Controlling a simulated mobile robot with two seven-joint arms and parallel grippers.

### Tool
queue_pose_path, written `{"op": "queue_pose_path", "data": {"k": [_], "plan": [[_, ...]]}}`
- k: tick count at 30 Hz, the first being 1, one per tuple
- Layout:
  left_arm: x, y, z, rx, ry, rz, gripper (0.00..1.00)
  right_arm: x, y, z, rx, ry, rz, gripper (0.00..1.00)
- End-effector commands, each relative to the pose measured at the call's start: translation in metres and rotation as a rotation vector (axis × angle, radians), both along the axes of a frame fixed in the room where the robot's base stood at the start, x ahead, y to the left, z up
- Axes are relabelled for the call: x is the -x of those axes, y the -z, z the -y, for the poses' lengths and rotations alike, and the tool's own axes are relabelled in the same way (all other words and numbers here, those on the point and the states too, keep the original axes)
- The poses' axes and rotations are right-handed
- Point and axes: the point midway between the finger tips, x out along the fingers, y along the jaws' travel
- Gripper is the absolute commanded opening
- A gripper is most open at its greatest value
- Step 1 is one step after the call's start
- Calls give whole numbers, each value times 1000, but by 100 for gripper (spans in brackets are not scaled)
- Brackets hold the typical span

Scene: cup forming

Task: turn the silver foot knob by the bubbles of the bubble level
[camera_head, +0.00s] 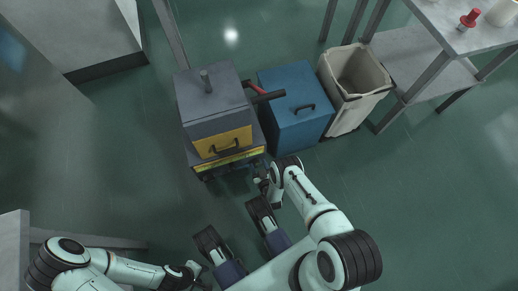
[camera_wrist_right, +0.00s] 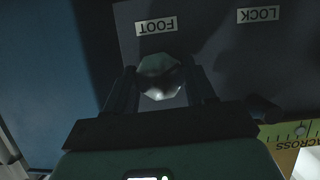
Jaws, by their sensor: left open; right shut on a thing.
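The silver foot knob (camera_wrist_right: 160,77) is a faceted, pale knob below an upside-down FOOT label (camera_wrist_right: 156,26) in the right wrist view. My right gripper (camera_wrist_right: 162,84) has a finger on each side of the knob and is shut on it. In the head view, my right gripper (camera_head: 262,180) is low at the front right of the grey machine (camera_head: 212,100); the knob is too small to tell there. Part of a yellow-green plate (camera_wrist_right: 288,134) marked ACROSS, probably the bubble level, shows at lower right; its bubbles cannot be read. My left gripper (camera_head: 194,271) is open, low and away from the machine.
An upside-down LOCK label (camera_wrist_right: 258,14) is right of the FOOT label. A blue cabinet (camera_head: 295,100) and an open beige bin (camera_head: 354,84) stand right of the machine. A metal table (camera_head: 440,75) is at right. Floor left of the machine is clear.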

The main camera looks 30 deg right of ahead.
Motion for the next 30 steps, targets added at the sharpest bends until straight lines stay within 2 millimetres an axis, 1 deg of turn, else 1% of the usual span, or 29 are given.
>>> {"op": "queue_pose_path", "data": {"k": [5,12,13,15,25,30], "plan": [[-7,-3,1,-1,3,21,41,-1,-1,1,-85,0,20,24],[-7,-2,1,-2,3,21,41,-1,0,1,-88,0,21,24],[-7,-2,1,-2,3,21,41,-1,0,1,-88,0,21,61],[-7,-2,1,-2,3,21,41,-1,-1,1,-88,1,21,80],[-7,-2,1,-1,2,20,41,-1,-1,1,-88,-1,21,80],[-8,-3,1,-1,4,25,41,-5,-3,2,-87,-1,21,80]]}}
